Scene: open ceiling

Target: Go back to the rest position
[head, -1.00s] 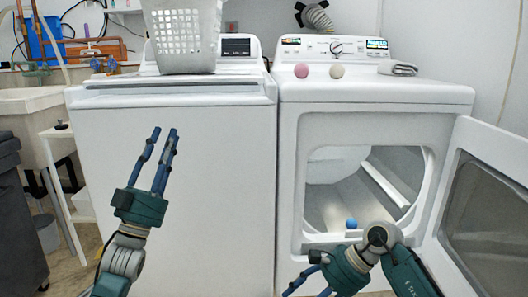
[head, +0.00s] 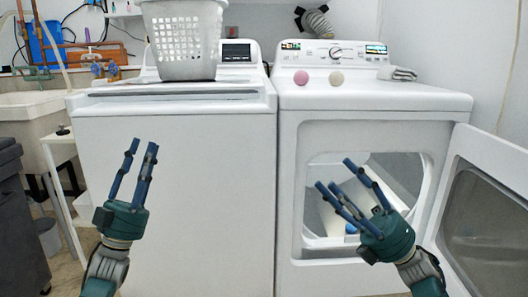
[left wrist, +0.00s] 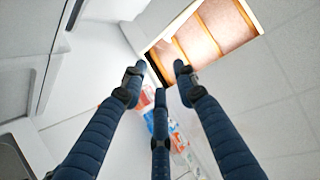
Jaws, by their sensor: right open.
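My left gripper (head: 137,160) is raised in front of the white washer, fingers up, apart and empty. In the left wrist view its fingers (left wrist: 160,80) are spread with nothing between them, facing the ceiling. My right gripper (head: 340,180) is in front of the dryer's open door hole, fingers apart and pointing up and to the left, with nothing held. The blue ball (head: 352,228) lies low in the dryer opening, partly hidden behind the right gripper.
The dryer (head: 375,97) has its door (head: 480,200) swung open at the right. A pink ball (head: 302,77), a pale ball (head: 336,78) and a folded grey cloth (head: 397,73) sit on top. A grey basket (head: 184,40) stands on the washer (head: 180,190). A sink (head: 35,110) is at left.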

